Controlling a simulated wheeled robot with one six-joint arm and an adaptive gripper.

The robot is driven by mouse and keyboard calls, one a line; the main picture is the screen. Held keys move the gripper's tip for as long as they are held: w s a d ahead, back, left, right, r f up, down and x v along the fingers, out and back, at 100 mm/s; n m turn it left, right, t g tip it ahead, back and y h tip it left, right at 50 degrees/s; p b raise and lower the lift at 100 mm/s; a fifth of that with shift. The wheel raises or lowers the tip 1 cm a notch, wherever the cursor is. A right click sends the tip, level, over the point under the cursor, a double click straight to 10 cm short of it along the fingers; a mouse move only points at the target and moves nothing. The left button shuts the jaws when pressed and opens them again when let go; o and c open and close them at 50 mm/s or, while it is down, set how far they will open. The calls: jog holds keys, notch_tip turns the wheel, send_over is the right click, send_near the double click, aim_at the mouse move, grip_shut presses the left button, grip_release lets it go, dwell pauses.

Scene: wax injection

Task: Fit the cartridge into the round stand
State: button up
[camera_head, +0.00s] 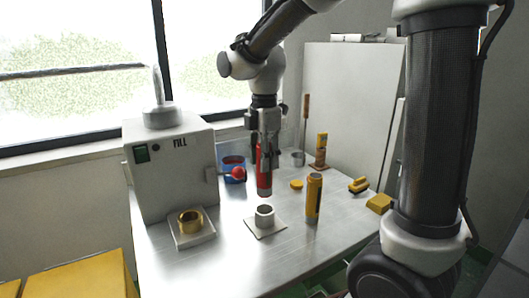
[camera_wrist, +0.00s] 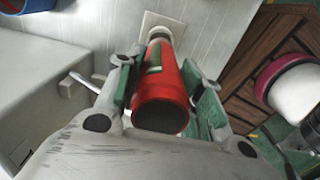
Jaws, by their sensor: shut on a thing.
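The cartridge (camera_head: 264,180) is a red cylinder with a grey lower end. My gripper (camera_head: 265,158) is shut on it and holds it about upright above the table. In the wrist view the red cartridge (camera_wrist: 163,85) sits between the two green-padded fingers, its dark near end facing the camera. The round stand (camera_head: 265,216) is a short pale ring on a square plate. It stands on the table below the cartridge, with a visible gap between them. In the wrist view the stand (camera_wrist: 167,32) shows beyond the cartridge, which partly hides it.
A grey FILL machine (camera_head: 172,165) stands at the left, with a brass ring (camera_head: 190,222) before it. A yellow cylinder (camera_head: 313,199) stands close to the right of the round stand. A blue container (camera_head: 232,163) and yellow pieces lie farther back. The table's front is clear.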

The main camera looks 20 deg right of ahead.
aim_at(265, 189)
jog(key=shift+f, duration=2)
jog(key=shift+f, duration=3.05)
jog(key=o, duration=1.4)
jog(key=shift+c, duration=0.2)
jog(key=shift+r, duration=0.1)
notch_tip(265, 189, up, 12)
